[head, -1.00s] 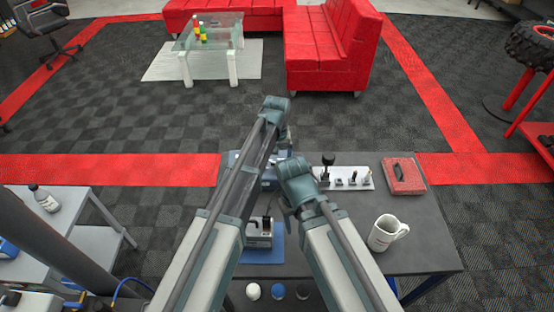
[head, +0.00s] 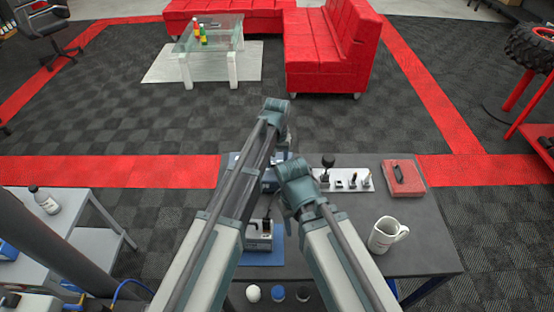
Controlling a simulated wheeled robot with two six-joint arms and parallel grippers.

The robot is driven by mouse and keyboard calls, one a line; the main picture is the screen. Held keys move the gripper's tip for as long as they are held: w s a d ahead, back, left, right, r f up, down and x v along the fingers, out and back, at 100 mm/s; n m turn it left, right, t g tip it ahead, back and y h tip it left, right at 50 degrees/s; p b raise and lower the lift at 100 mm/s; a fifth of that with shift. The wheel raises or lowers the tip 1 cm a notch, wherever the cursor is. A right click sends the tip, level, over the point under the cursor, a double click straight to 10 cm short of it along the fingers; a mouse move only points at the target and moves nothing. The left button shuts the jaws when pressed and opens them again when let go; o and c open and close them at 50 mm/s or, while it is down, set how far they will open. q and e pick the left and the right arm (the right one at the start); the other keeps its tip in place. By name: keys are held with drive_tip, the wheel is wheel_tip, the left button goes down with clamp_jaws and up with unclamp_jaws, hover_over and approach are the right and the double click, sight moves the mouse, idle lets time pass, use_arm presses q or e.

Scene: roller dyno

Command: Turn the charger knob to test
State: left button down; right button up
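A blue box (head: 268,185), which looks like the charger, stands at the back of the grey table. My arms cover much of it, and I cannot make out its knob. My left gripper (head: 287,138) hangs beyond the table's back edge, above and behind the blue box. It is mostly hidden by its own wrist. My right gripper (head: 287,207) points down over the table, in front of the blue box in the picture. Its fingers are small and dark, so their opening is unclear. I cannot tell whether either gripper touches anything.
A grey device (head: 259,235) with a dark lever stands on a blue mat (head: 262,257). A white panel with levers (head: 345,182), a red case (head: 403,178) and a white mug (head: 384,236) stand to the right. Three round buttons (head: 277,293) line the front.

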use_arm(q)
drive_tip(key=m, duration=0.5)
drive_tip(key=shift+m, duration=2.2)
drive_tip(key=shift+c, duration=1.2)
unclamp_jaws()
drive_tip(key=shift+a, duration=0.1)
drive_tip(key=shift+r, duration=0.2)
wheel_tip(320, 180, up, 13)
drive_tip(key=p, duration=1.3)
